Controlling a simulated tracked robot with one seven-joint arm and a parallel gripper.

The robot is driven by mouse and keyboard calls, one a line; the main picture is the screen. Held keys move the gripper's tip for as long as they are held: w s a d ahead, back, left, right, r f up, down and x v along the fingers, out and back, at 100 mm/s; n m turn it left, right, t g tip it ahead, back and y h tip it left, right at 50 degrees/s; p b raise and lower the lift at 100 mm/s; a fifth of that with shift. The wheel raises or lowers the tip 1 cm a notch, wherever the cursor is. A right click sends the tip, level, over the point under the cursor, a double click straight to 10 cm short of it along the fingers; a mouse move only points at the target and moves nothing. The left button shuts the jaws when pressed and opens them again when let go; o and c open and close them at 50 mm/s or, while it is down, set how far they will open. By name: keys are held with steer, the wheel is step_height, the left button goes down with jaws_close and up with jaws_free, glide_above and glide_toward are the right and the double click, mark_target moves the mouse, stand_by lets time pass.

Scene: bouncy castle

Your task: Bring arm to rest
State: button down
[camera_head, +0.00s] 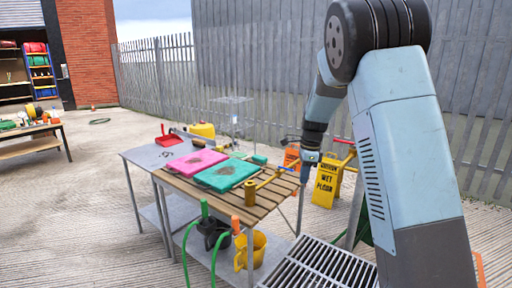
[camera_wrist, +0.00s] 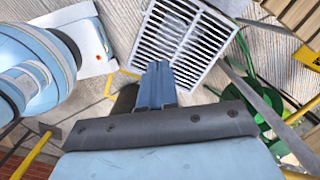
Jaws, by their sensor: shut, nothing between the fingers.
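My gripper (camera_head: 309,168) hangs from the arm in the head view, above and beside the right end of the slatted wooden table top (camera_head: 262,207). In the wrist view my gripper (camera_wrist: 158,72) shows its two blue fingers together, with nothing between them. Below it lies a pale metal grate (camera_wrist: 185,40). My arm is raised and bent, with its elbow at the top right of the head view.
The table carries a pink pad (camera_head: 190,163), a green pad (camera_head: 226,174) and a brass-coloured tool (camera_head: 262,185). Yellow wet-floor signs (camera_head: 326,185) stand behind my gripper. A dark bucket and a yellow bucket (camera_head: 250,249) sit under the table. Open paving lies at left.

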steer(key=s+d+r+n+t, duration=0.1)
steer(key=s+d+r+n, duration=0.3)
steer(key=s+r, duration=0.5)
steer(key=s+d+r+n+t, duration=0.1)
steer(key=s+n, duration=0.6)
steer(key=s, duration=0.7)
steer(key=s+d+r+n+t+h, duration=0.1)
steer(key=s+r+n+t, duration=0.2)
steer(key=s, duration=1.2)
step_height(320, 180, up, 2)
steer(key=n, duration=0.4)
steer(key=shift+d, duration=0.2)
